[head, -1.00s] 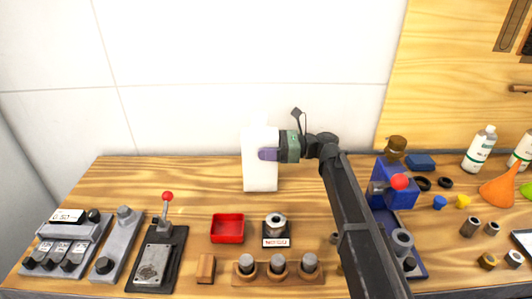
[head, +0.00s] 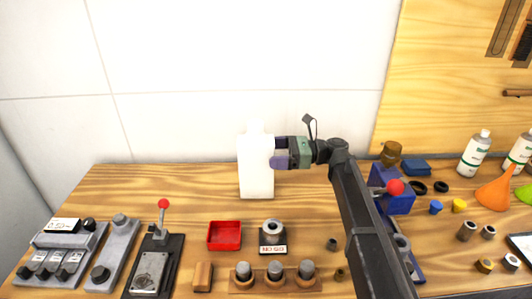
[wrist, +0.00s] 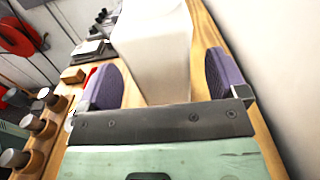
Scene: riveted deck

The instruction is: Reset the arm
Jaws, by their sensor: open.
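My gripper (head: 277,153) is open at the back of the bench, beside a white bottle (head: 256,170) that stands upright near the wall. In the wrist view the two purple fingers of my gripper (wrist: 168,82) are spread apart. The white bottle (wrist: 155,45) stands beyond and between them, with clear space on the right side. Nothing is held. From the head view, the gripper is at the bottle's right side.
A red tray (head: 225,236), a gauge block (head: 272,236) and a wooden rack with several pegs (head: 275,277) lie in front. A lever box (head: 152,270) is left; a blue vise (head: 397,203) is right, near my arm. A funnel (head: 495,192) is far right.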

